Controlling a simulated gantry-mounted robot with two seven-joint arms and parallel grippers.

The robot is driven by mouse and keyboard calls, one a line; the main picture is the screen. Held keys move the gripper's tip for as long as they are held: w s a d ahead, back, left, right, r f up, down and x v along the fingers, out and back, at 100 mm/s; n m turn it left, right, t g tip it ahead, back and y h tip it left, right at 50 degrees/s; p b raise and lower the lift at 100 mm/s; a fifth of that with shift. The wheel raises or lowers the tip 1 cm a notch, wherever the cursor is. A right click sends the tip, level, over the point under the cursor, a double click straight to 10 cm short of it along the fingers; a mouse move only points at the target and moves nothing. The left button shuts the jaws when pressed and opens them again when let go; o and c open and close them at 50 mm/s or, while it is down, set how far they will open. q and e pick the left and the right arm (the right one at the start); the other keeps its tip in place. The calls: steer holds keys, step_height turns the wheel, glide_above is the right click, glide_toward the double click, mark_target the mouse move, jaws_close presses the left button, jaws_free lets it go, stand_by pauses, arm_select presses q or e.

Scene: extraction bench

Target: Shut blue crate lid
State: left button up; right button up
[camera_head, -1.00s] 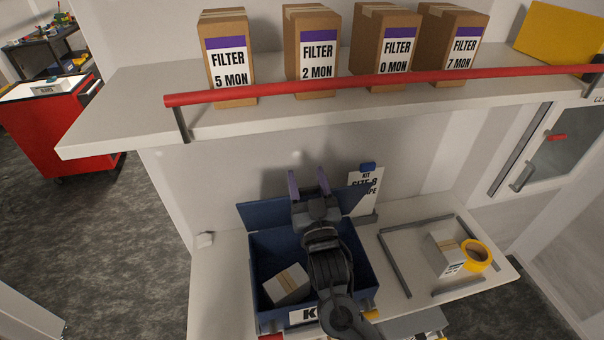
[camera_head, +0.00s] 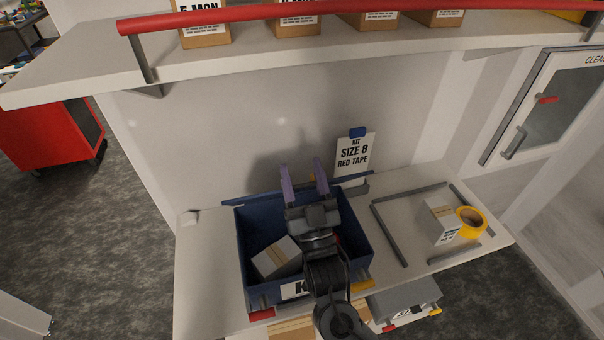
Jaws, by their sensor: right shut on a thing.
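The blue crate (camera_head: 243,262) stands on the bench, with its top open. Its blue lid (camera_head: 352,180) shows as a narrow strip along the crate's back edge; my gripper hides its middle. My right gripper (camera_head: 302,165) reaches over the crate from the front, its two purple fingers pointing to the back at the lid. The fingers are some way apart, and the gripper is shut on the lid, though the contact is hard to see. Inside the crate lies a white and tan box (camera_head: 277,258). My left gripper is not in view.
A card reading "SIZE 8 RED TAPE" (camera_head: 354,154) stands behind the crate. To the right, a grey frame (camera_head: 390,235) borders a small box (camera_head: 440,220) and a yellow tape roll (camera_head: 471,222). A shelf with a red rail (camera_head: 330,10) overhangs the back.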

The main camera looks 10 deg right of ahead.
steer(key=o, duration=1.4)
steer(key=shift+s+f, duration=0.3)
steer(key=shift+f, duration=0.05)
steer(key=b+v, duration=0.2)
steer(key=v, duration=0.8)
steer(key=shift+d+r, duration=0.1)
